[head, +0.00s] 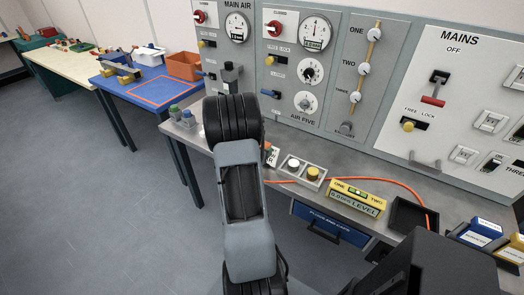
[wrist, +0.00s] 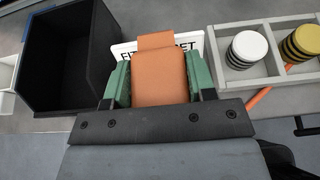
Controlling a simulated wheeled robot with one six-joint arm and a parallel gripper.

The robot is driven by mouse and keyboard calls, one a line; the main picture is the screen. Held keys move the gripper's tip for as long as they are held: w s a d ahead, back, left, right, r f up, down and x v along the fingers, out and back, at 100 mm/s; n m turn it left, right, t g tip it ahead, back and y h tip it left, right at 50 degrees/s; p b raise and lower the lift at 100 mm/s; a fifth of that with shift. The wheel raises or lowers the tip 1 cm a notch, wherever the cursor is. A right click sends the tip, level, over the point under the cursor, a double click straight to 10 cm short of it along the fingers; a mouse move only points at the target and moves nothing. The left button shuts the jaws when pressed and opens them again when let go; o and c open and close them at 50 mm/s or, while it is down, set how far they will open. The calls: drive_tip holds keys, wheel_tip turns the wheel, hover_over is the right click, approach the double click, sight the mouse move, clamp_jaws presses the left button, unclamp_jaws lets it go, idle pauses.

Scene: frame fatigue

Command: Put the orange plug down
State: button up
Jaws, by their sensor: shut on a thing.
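In the wrist view the orange plug (wrist: 160,80) sits between the two green fingers of my gripper (wrist: 160,72). The gripper is shut on it, with one finger against each side. A white sign (wrist: 193,42) with black letters stands just behind the plug, which covers the middle of its text. In the head view a bit of orange (head: 267,146) shows beside my arm, next to the sign (head: 273,157). My arm hides the gripper there. I cannot tell whether the plug touches the surface below.
A dark open bin (wrist: 72,97) stands left of the plug. Right of it is a grey two-part tray (wrist: 236,75) with a white cap (wrist: 247,47) and a yellow cap (wrist: 302,42). An orange cable (head: 400,185) runs along the grey bench. Gauge panels (head: 300,118) rise behind.

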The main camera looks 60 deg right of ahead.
drive_tip(key=shift+f+b, duration=0.35)
drive_tip(key=o, duration=1)
